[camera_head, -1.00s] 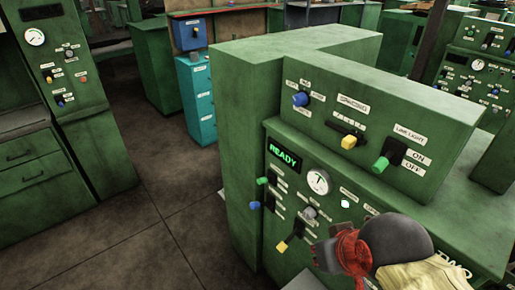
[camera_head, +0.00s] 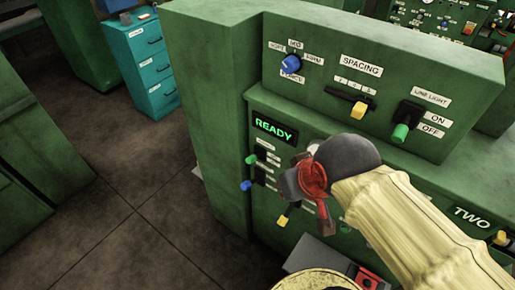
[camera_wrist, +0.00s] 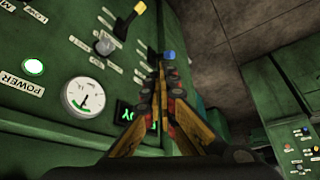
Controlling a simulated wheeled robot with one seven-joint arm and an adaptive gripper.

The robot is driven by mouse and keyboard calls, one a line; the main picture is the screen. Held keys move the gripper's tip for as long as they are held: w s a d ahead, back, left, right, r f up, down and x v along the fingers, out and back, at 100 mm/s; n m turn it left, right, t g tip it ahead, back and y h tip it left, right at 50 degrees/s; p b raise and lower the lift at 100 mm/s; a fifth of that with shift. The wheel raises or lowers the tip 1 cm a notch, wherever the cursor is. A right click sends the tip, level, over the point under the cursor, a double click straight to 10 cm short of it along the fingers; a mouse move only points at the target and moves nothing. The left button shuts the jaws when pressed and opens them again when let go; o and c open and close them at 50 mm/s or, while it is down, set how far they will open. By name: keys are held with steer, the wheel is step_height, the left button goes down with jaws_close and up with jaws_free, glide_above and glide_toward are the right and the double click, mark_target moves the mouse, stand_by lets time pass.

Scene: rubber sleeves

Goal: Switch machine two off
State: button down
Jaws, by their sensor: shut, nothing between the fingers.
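Machine two (camera_head: 220,130) is a green cabinet with a TWO label (camera_head: 472,217) at the lower right of the head view. Its display (camera_head: 274,130) reads READY in green. Also on this panel are a grey knob (camera_wrist: 104,44) and a yellow-tipped switch (camera_wrist: 139,8). My gripper (camera_wrist: 160,68) is shut and empty in front of the panel. Its fingertips appear close to a blue knob (camera_wrist: 168,55); contact cannot be told.
The upper box carries a blue selector (camera_head: 291,64), a yellow spacing slider (camera_head: 360,109) and a green-tipped line light switch (camera_head: 401,131). A teal drawer cabinet (camera_head: 145,65) stands at the back left. The brown floor (camera_head: 130,215) left of the machine is clear.

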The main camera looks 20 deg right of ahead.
steer(key=w+r+m+g+p, duration=0.1)
steer(key=w+r+m+p, duration=0.2)
steer(key=w+p, duration=0.4)
steer(key=m+g+p, duration=0.2)
steer(key=m+p, duration=0.6)
steer(key=p, duration=0.3)
glide_above(254, 158)
steer(key=s+d, duration=0.1)
steer(key=s, duration=0.1)
steer(key=s+x, duration=0.2)
steer(key=x, duration=0.5)
steer(key=shift+w+d+f, duration=0.1)
steer(key=shift+f, duration=0.15)
steer(key=x, duration=0.6)
steer(key=b+x, duration=0.1)
steer(key=x, duration=0.3)
steer(key=shift+d, duration=0.25)
